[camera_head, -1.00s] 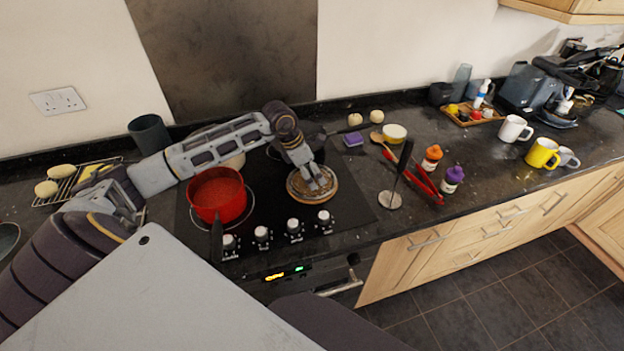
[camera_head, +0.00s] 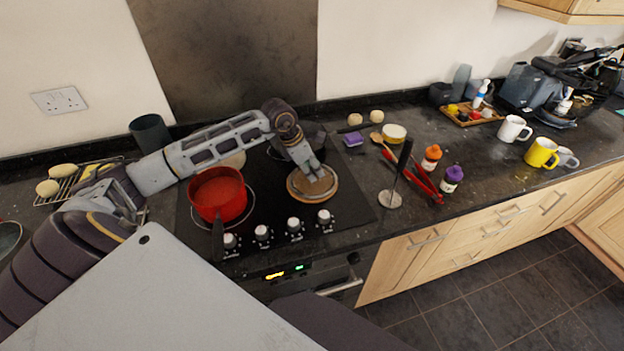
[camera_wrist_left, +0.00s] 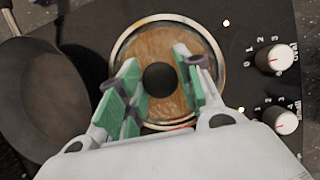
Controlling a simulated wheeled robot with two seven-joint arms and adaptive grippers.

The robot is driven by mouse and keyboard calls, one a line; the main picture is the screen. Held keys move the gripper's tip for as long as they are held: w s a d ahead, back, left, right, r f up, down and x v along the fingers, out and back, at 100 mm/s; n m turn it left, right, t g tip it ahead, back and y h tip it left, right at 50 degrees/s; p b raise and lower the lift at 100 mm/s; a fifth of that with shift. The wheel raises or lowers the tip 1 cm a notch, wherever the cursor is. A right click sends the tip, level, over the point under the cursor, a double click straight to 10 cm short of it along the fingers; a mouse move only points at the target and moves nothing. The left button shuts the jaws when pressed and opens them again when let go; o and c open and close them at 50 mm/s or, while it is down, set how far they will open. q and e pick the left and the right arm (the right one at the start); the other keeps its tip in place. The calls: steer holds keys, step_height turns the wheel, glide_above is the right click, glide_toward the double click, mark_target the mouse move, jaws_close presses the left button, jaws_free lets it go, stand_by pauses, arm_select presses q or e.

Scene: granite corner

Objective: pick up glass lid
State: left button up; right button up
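The glass lid (camera_head: 318,190) lies flat at the front right of the black hob, with brown showing through its glass. In the left wrist view the lid (camera_wrist_left: 160,42) has a pale metal rim and a round dark knob (camera_wrist_left: 159,79) at its middle. My left gripper (camera_head: 313,173) is over the lid. In the left wrist view its green-padded fingers (camera_wrist_left: 158,90) are apart, one on each side of the knob, with gaps between. I cannot tell how far above the lid the fingertips are. My right gripper is not in view.
A red pot (camera_head: 218,195) stands left of the lid on the hob. A dark pan (camera_wrist_left: 42,98) is beside the lid, partly behind my arm in the head view. Hob knobs (camera_head: 294,224) line the front. A spatula (camera_head: 391,198) and red tongs (camera_head: 425,180) are to the right.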

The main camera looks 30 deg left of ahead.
mark_target(312, 169)
arm_select(q)
steer(key=shift+s+f, duration=0.3)
steer(key=shift+f, duration=0.3)
steer(key=shift+c, duration=0.7)
jaws_close()
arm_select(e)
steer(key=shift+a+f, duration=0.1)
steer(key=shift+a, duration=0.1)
arm_select(q)
steer(key=shift+f, duration=0.1)
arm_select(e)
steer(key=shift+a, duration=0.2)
arm_select(q)
steer(key=shift+w+r, duration=0.15)
steer(key=shift+r, duration=0.5)
steer(key=shift+w+r+b, duration=0.15)
steer(key=shift+r+b, duration=0.55)
steer(key=shift+r, duration=3.95)
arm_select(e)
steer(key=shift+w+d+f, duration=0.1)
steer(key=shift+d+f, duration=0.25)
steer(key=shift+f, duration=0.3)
arm_select(q)
steer(key=shift+r, duration=0.1)
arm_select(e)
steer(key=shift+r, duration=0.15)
